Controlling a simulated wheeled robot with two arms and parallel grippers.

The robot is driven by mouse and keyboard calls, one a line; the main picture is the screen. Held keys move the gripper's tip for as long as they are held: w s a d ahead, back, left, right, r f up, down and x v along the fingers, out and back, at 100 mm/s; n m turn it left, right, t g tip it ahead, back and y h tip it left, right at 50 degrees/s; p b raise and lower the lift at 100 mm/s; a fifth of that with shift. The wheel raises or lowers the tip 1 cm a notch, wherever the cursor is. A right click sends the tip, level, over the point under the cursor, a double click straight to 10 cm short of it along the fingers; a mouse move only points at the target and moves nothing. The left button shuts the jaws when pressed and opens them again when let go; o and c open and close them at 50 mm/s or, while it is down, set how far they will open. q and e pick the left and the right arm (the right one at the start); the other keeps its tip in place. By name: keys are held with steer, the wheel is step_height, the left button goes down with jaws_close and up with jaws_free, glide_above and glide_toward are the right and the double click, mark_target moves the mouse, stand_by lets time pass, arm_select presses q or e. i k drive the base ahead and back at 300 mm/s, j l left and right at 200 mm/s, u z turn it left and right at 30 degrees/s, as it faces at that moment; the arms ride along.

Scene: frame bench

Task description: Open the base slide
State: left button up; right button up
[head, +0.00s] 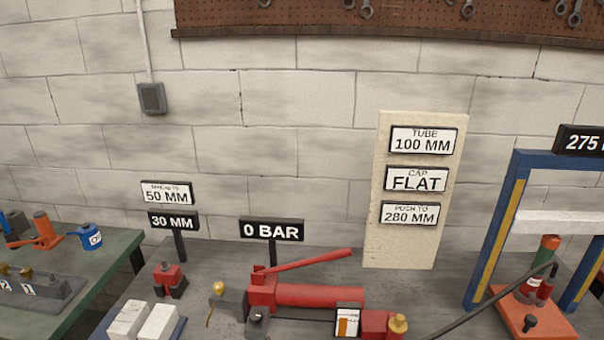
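A blue press frame (503,225) with yellow strips stands at the right. An orange-red plate (548,329) lies between its feet, with a dark knob (530,322) at its front; it looks like the base slide, but no label shows this. A red cylinder (538,285) with a green and orange top stands on the plate under a white crossbeam (560,224). A black hose runs to the cylinder. I cannot tell how far the plate is slid out. Neither of my grippers is in view.
A red hand pump (310,295) lies on the grey bench with a 0 BAR sign (271,230) behind it. A board (416,245) reads TUBE 100 MM, CAP FLAT, PUSH TO 280 MM. White blocks (128,318) sit front left. A green table (105,262) stands further left.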

mark_target(526, 321)
steer(key=z, duration=1.35)
